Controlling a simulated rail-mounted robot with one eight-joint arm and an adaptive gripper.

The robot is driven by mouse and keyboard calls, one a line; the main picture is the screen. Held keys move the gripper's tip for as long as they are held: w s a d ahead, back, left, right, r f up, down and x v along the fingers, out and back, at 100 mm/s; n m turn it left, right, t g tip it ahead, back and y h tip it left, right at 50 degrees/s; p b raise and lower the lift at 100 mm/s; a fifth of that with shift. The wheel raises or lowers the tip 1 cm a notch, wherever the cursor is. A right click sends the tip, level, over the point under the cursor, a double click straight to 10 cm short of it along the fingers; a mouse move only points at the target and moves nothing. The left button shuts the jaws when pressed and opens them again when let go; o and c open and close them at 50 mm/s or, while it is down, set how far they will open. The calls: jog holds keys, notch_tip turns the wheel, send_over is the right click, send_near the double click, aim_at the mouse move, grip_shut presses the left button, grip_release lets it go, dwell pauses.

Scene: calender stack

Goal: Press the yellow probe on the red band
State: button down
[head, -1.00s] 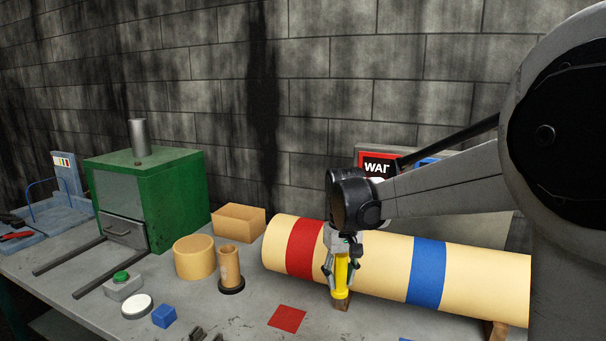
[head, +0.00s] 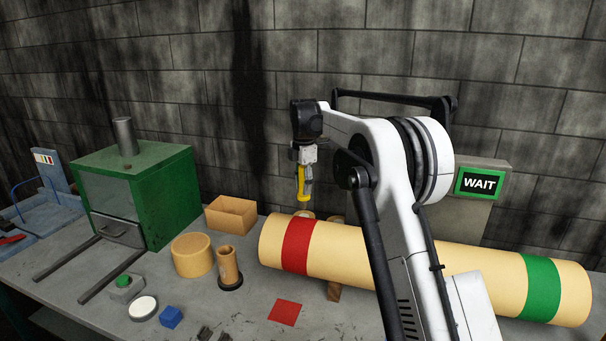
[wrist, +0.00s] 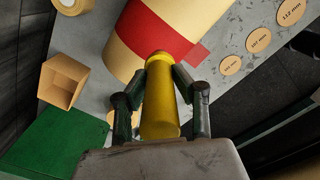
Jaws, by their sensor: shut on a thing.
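The yellow probe (head: 302,188) points down in my gripper (head: 304,172), which is shut on it. In the head view its tip is just above and behind the top of the tan roll (head: 345,252), with a small gap showing. The red band (head: 297,246) circles the roll near its left end. In the wrist view the yellow probe (wrist: 160,110) is between both fingers of my gripper (wrist: 162,85), and its tip overlaps the lower edge of the red band (wrist: 150,32). I see no clear contact.
A green band (head: 541,288) circles the roll's right end. A WAIT sign (head: 482,183) has a green border. My arm hides the roll's middle.

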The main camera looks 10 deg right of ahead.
aim_at(303, 201)
jog(key=shift+w+r+n, duration=0.25)
jog(key=shift+w+n, duration=0.2)
jog(key=shift+n, duration=0.05)
jog(key=shift+f, duration=0.1)
jog(key=shift+f+b, duration=1.25)
jog(key=shift+f, duration=1.7)
jog(key=shift+f+b, duration=0.5)
jog(key=shift+f, duration=0.05)
jog(key=shift+r, duration=0.1)
jog(key=shift+r+p, duration=1.6)
jog(key=shift+r, duration=1.9)
